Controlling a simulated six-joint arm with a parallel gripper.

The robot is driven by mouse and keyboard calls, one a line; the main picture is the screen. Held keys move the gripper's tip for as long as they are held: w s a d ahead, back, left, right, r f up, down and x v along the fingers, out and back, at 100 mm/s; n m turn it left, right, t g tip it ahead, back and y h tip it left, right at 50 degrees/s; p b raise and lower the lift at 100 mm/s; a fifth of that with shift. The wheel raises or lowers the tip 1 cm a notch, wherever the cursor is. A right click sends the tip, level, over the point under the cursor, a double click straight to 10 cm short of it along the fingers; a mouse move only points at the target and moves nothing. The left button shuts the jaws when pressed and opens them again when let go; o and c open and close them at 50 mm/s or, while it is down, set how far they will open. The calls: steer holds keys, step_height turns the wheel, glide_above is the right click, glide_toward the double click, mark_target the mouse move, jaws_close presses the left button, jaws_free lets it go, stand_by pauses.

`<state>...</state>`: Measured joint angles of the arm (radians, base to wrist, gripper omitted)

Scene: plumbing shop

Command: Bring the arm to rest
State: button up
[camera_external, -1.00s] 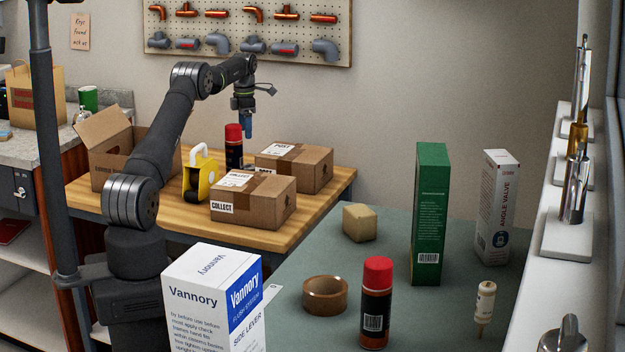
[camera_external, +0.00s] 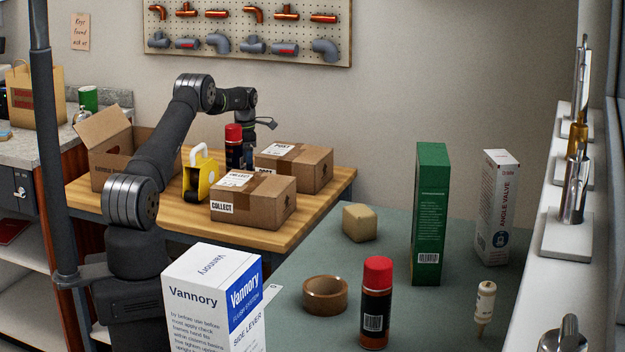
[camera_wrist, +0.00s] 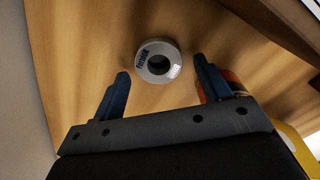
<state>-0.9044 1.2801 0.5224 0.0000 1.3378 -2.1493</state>
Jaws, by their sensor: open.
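My gripper (camera_wrist: 161,68) is open in the wrist view, its two blue fingers spread apart with nothing held. A pale ring-shaped roll (camera_wrist: 147,73) with dark lettering lies on the wooden table just beyond and between the fingertips. I cannot tell the gap between roll and fingers. In the external view my gripper (camera_external: 248,153) hangs low over the back of the table, right of a black spray can with a red cap (camera_external: 233,146). The fingers are hardly visible there. The roll is not visible in that view.
On the wooden table (camera_external: 275,240) stand two taped cartons (camera_external: 253,203) (camera_external: 310,168), a yellow dispenser (camera_external: 196,180) and an open carton (camera_external: 110,165). A pegboard (camera_external: 250,45) hangs behind. The green bench (camera_external: 400,300) at right holds several goods.

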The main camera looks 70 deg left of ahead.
steer(key=shift+r, duration=1.5)
steer(key=shift+f, duration=0.1)
